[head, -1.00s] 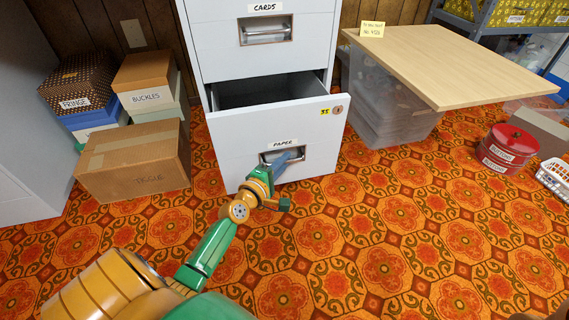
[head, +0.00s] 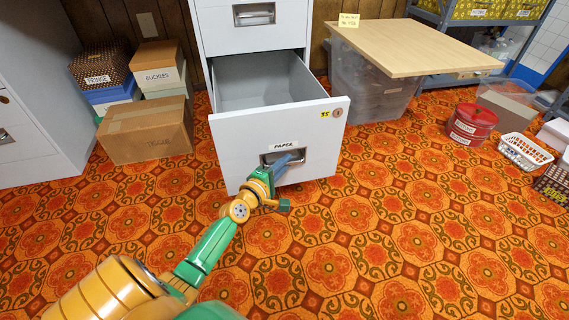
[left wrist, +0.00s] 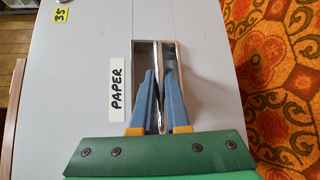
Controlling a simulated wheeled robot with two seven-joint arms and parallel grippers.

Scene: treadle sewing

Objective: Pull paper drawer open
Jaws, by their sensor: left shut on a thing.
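The paper drawer (head: 234,150) is the bottom drawer of the pale grey cabinet. It stands well out, and its inside looks empty where I can see it. Its front bears a "PAPER" label (head: 290,144) and a recessed metal handle (head: 268,158). The handle (left wrist: 163,60) and the label (left wrist: 117,88) also show in the left wrist view. My left gripper (head: 288,160) is at this handle, its blue fingers (left wrist: 160,95) shut on the handle bar. My right gripper is not in view.
Cardboard boxes (head: 146,130) stand left of the cabinet. A clear bin (head: 370,90) under a wooden board (head: 420,48) stands to the right. A red tin (head: 471,123) and a white basket (head: 525,150) are further right. The patterned floor before the drawer is clear.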

